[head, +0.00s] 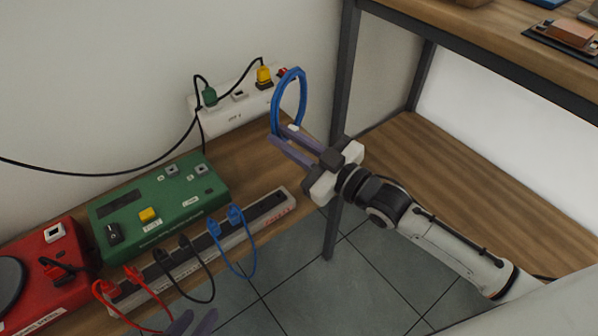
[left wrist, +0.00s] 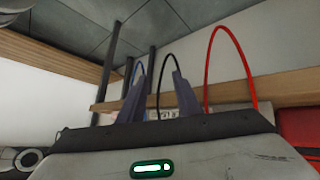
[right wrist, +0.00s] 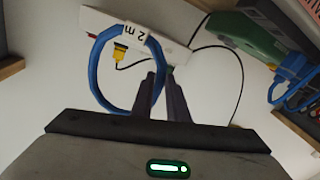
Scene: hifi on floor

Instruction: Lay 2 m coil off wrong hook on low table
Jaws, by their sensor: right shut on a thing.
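The blue coil (head: 289,98) is a ring of cable held up near the white wall power strip. In the right wrist view the coil (right wrist: 97,75) carries a white "2 m" tag (right wrist: 135,36). My right gripper (head: 281,145) is shut on the lower part of the coil. My left gripper (head: 192,322) shows only its fingertips at the bottom edge; in the left wrist view (left wrist: 153,95) its fingers are apart and empty. A grey rail (head: 270,207) on the low wooden table (head: 262,140) bears red, black and blue cable loops (head: 243,255).
A green box (head: 160,200) and a red box (head: 45,285) stand on the low table at left. The power strip (head: 235,108) has green and yellow plugs with black cords. A dark table leg (head: 340,130) rises beside my right gripper. Bare wooden boarding (head: 480,205) lies at right.

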